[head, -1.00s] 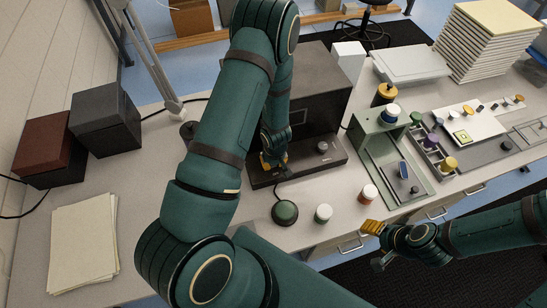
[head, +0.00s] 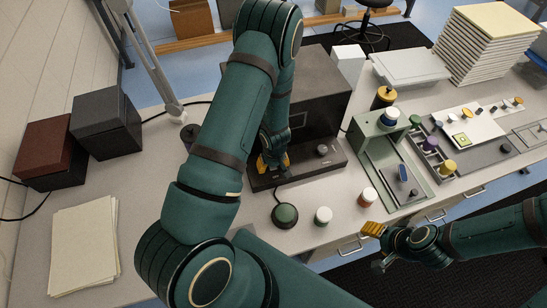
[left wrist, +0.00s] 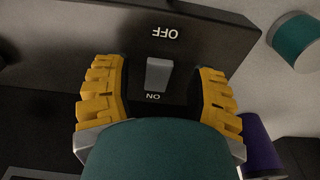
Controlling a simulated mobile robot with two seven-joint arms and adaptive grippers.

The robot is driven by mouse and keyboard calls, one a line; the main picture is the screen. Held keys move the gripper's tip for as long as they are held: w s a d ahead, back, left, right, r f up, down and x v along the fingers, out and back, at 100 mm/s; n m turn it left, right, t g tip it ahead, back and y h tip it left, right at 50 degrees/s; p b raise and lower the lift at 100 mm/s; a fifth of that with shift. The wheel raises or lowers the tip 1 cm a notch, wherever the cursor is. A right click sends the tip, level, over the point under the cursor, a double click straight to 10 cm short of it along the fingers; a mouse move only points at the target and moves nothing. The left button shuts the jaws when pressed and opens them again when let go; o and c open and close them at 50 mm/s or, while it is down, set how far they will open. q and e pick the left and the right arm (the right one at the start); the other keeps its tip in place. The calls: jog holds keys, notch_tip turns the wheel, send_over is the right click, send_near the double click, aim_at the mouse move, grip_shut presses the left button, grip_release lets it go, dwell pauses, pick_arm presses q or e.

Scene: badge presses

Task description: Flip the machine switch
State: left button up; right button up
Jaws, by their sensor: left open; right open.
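The dark machine (head: 325,95) stands mid-table with a low base in front. Its switch is a grey lever (left wrist: 158,74) in the left wrist view, between an upside-down OFF label and an upside-down ON label. Which way it is set I cannot tell. My left gripper (head: 272,163) is open over the machine's base. Its yellow fingers (left wrist: 158,95) stand on either side of the switch, with no clear touch on the lever. In the head view the gripper and arm hide the switch. My right gripper (head: 376,246) is open and empty off the table's front edge.
Two dark boxes and a paper stack (head: 85,245) are at left.

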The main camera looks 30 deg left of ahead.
pick_arm(q)
notch_tip(320, 180, up, 11)
jog(key=shift+s+d+r, duration=0.2)
jog(key=shift+s+d, duration=0.2)
jog(key=shift+d, duration=0.05)
dwell(0.6)
